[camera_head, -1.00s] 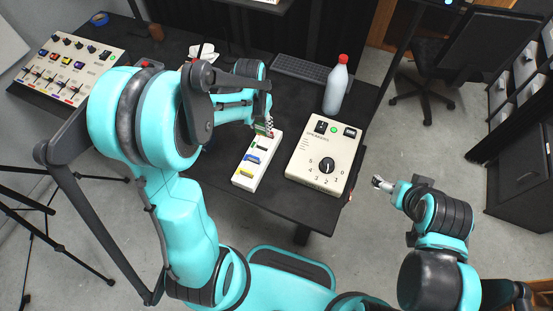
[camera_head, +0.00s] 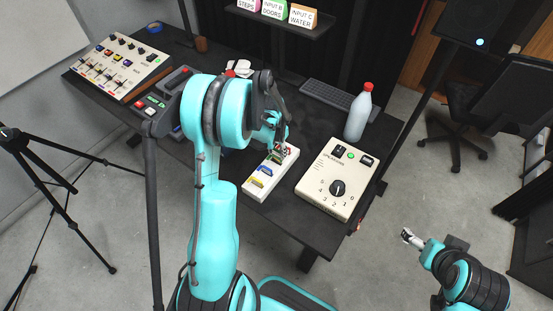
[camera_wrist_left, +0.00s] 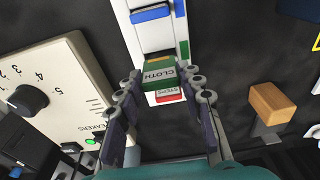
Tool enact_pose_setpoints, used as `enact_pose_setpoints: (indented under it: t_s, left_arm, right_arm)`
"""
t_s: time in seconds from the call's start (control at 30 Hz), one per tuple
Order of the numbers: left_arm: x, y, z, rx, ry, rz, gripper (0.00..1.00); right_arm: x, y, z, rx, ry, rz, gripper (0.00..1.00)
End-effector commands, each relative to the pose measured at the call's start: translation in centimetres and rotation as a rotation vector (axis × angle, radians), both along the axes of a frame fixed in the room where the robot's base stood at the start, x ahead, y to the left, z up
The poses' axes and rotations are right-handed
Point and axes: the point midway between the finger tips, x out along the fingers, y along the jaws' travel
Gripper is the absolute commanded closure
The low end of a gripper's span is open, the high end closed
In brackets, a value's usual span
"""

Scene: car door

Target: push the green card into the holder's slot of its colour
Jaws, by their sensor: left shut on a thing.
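The green card, lettered CLOTH (camera_wrist_left: 158,75), sits between the fingertips of my left gripper (camera_wrist_left: 162,84) in the left wrist view, and the gripper is shut on it. In the head view my left gripper (camera_head: 281,150) is at the far end of the white card holder (camera_head: 286,171). The holder's blue card (camera_head: 264,170) and yellow card (camera_head: 257,183) stand nearer me. A red card lettered STEPS (camera_wrist_left: 168,97) shows just beyond the green one. I cannot tell how deep the green card sits. My right gripper (camera_head: 410,238) hangs off the table; its fingers are too small to read.
The cream speakers box (camera_head: 336,180) stands right of the holder, with a bottle (camera_head: 358,115) and keyboard (camera_head: 338,96) behind. A mixer panel (camera_head: 115,65) is at the far left. A wooden block (camera_wrist_left: 271,103) lies beside the holder in the left wrist view.

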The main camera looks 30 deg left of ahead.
Motion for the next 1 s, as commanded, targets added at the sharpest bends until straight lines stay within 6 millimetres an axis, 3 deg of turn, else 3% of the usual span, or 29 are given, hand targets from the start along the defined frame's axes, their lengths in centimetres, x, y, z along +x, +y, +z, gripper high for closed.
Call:
enact_pose_setpoints:
  t_s: [0.13,0.37,0.77,0.8,0.83,1.0]
  left_arm:
    - [0.1,0.3,-0.9,0.0,0.0,0.0,0.86]
    - [0.1,0.3,-4.2,0.0,0.0,0.0,0.86]
    - [0.0,0.3,-4.6,0.0,0.0,0.0,0.86]
    - [0.0,0.3,-4.5,0.0,0.0,0.0,0.53]
    - [0.0,0.3,-4.4,0.0,0.0,0.0,0.45]
    - [0.0,0.3,-4.4,0.0,0.0,0.0,0.42]
  right_arm:
    - [0.0,0.0,-0.4,0.0,0.0,0.0,0.16]
    - [0.0,0.0,-1.7,0.0,0.0,0.0,0.16]
    - [0.0,0.0,-2.0,0.0,0.0,0.0,0.16]
    - [0.0,0.0,-1.9,0.0,0.0,0.0,0.16]
    - [0.0,0.0,-1.9,0.0,0.0,0.0,0.16]
    - [0.0,0.0,-1.8,0.0,0.0,0.0,0.16]
